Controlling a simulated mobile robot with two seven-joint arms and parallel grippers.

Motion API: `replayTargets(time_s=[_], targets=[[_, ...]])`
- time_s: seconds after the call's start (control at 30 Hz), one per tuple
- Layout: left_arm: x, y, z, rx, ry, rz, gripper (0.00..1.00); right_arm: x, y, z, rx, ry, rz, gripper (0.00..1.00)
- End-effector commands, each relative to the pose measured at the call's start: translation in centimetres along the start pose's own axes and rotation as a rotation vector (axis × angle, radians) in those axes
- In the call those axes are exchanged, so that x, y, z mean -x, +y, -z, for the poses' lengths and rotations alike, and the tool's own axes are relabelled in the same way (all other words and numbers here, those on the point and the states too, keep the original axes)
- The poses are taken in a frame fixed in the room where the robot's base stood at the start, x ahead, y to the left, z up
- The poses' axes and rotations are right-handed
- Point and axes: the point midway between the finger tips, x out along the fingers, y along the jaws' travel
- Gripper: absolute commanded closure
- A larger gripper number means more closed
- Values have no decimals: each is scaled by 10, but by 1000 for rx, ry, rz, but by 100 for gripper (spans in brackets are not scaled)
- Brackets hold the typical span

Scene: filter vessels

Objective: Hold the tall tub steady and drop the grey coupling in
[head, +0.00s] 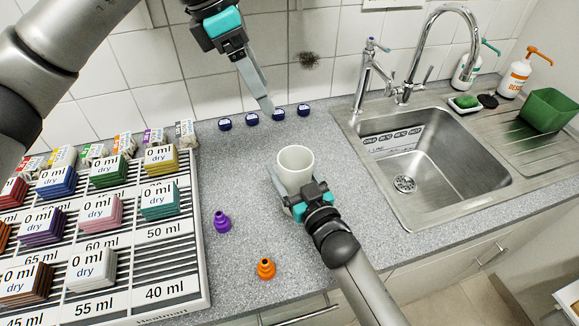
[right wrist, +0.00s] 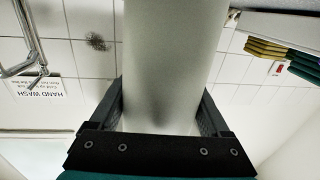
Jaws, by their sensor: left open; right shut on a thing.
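The tall tub (head: 295,168) is a white, round, open-topped vessel standing upright on the grey counter. My right gripper (head: 292,190) is shut on its sides, and in the right wrist view the tub (right wrist: 170,65) fills the space between the fingers. My left gripper (head: 266,102) is high, behind the tub and near the back wall. It is open, its fingers overlap from this angle, and nothing shows in it. I see no grey coupling in either view. The tub's inner wall shows pale; its floor is hidden.
A purple coupling (head: 222,222) and an orange coupling (head: 266,268) stand on the counter, left and front of the tub. Several blue caps (head: 252,119) line the back. A slatted rack (head: 190,255) with labelled stacks is left; a steel sink (head: 425,160) is right.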

Motion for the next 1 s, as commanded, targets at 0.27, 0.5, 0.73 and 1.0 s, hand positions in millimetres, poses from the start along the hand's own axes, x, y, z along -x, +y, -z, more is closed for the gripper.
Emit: replayTargets(time_s=[0.27,0.5,0.73,1.0], targets=[[2,0,0,1,0,0,23,0,0,0,1,-1,0,76],[1,0,0,0,0,0,23,0,0,0,0,-1,0,0],[1,0,0,0,0,1,23,1,0,0,0,-1,0,0],[1,0,0,0,0,1,23,32,0,-2,0,-4,0,0]])
